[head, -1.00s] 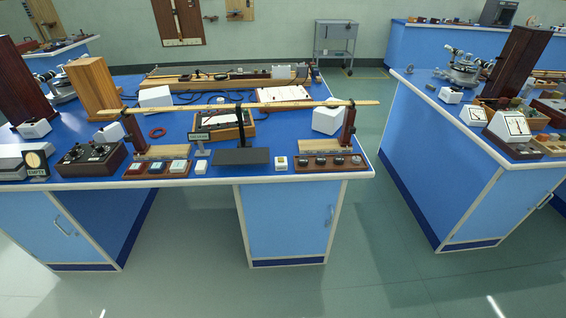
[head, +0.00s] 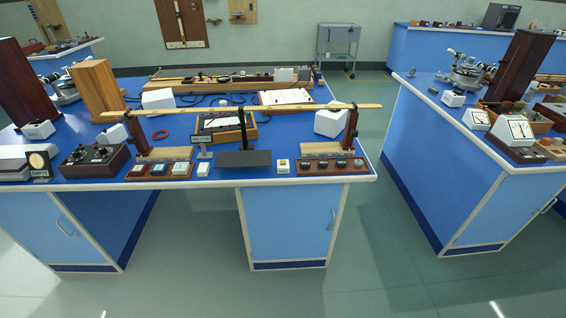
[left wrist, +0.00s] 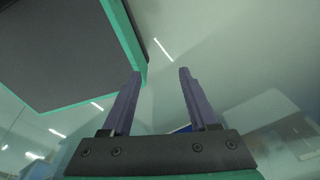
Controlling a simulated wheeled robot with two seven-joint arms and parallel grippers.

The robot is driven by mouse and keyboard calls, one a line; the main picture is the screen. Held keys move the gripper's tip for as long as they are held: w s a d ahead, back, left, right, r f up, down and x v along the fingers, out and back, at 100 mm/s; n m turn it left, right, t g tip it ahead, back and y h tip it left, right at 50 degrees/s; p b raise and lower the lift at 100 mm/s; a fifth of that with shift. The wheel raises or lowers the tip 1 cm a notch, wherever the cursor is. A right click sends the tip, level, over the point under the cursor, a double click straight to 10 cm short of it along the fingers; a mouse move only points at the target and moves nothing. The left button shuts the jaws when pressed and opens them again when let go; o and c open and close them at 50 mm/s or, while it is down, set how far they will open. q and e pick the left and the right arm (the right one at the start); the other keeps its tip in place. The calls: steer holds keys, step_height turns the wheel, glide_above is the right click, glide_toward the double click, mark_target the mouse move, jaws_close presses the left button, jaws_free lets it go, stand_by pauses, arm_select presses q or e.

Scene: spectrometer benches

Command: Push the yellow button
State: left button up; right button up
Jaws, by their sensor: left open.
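A small white box with a yellowish button (head: 283,162) on it stands near the front edge of the blue bench (head: 225,182) in the head view. It sits between a black stand base (head: 243,159) on its left and a dark wooden block with several round knobs (head: 331,165) on its right. My left gripper (left wrist: 160,82) shows only in the left wrist view; its two fingers are apart with nothing between them. The button does not show in that view. My right gripper is in neither view.
A long wooden beam (head: 290,109) spans above the bench on two dark posts. A small plain white box (head: 203,169) and a block with several coloured squares (head: 160,171) stand farther left. Another blue bench (head: 450,170) is at the right, with clear floor between.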

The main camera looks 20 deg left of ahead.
arm_select(q)
jaws_close()
stand_by(1.4)
